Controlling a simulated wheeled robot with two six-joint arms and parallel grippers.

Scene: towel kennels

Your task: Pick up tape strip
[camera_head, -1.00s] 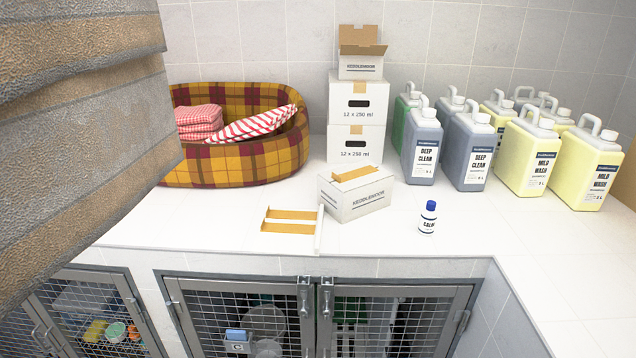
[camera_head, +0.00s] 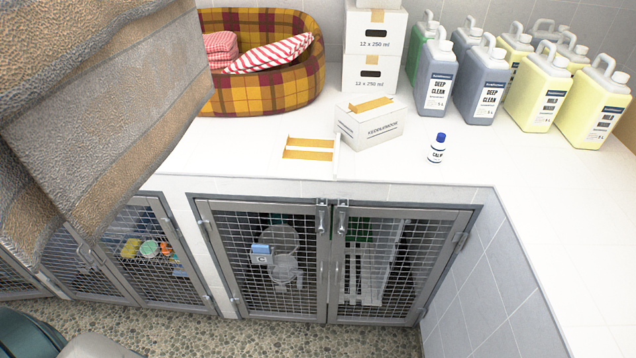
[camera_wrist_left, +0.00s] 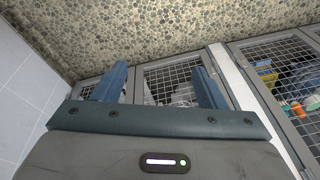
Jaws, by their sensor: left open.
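Two tan tape strips, the upper one (camera_head: 310,142) and the lower one (camera_head: 307,155), lie side by side on the white counter near its front edge. A thin white upright bar (camera_head: 337,158) stands at their right end. Another tan strip (camera_head: 371,104) is on top of a small white box (camera_head: 372,126) just to the right. In the left wrist view my left gripper (camera_wrist_left: 160,82) is open and empty, its blue fingers spread in front of the mesh doors and away from the counter top. My right gripper is not in view.
A small blue-capped bottle (camera_head: 436,150) stands right of the box. Stacked cartons (camera_head: 373,45), large jugs (camera_head: 483,85) and a plaid pet bed (camera_head: 265,85) stand behind. Mesh kennel doors (camera_head: 262,262) are below the counter. A large brown layered mass (camera_head: 110,90) blocks the left side.

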